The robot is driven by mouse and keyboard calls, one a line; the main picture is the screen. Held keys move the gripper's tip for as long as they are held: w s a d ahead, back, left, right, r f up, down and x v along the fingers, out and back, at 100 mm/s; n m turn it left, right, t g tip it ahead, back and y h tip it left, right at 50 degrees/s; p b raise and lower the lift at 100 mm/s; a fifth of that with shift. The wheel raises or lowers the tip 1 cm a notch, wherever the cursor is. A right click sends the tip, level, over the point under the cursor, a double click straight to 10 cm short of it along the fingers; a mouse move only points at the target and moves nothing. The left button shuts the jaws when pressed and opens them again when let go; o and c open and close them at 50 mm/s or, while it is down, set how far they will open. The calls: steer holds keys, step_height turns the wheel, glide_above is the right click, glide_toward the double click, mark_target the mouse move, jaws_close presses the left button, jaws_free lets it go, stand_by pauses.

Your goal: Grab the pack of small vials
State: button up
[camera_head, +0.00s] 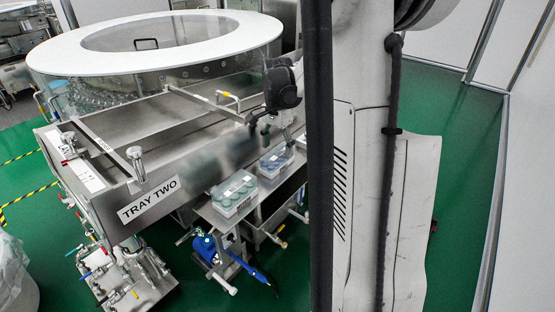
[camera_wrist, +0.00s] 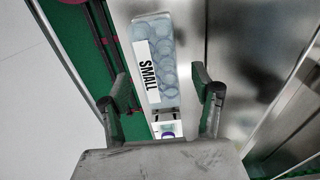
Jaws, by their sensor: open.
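The pack of small vials (camera_wrist: 167,70) shows in the wrist view as a clear pack of round vials with a white label reading "SMALL". It lies on a grey metal surface. My gripper (camera_wrist: 159,77) is open and empty, its two fingers either side of the pack in the picture; the distance down to it is unclear. In the head view, my gripper (camera_head: 264,128) hangs above and near the rear of two vial packs. The front pack (camera_head: 234,194) and the rear pack (camera_head: 276,160) sit on a metal shelf; their labels are too small to read there.
The steel trough marked "TRAY TWO" (camera_head: 150,200) stands left of the packs. The round washer with a white rim (camera_head: 52,57) is behind. A blue device (camera_head: 205,247) is under the shelf. A white item with a purple mark (camera_wrist: 167,130) shows below the pack.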

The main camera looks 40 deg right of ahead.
mark_target(277, 152)
steer(key=shift+s+f+p, duration=0.1)
steer(key=shift+f+p, duration=0.2)
steer(key=shift+f, duration=2)
steer(key=shift+a, duration=0.1)
steer(key=shift+c, duration=0.5)
steer(key=c, duration=1.2)
steer(key=shift+r, duration=0.1)
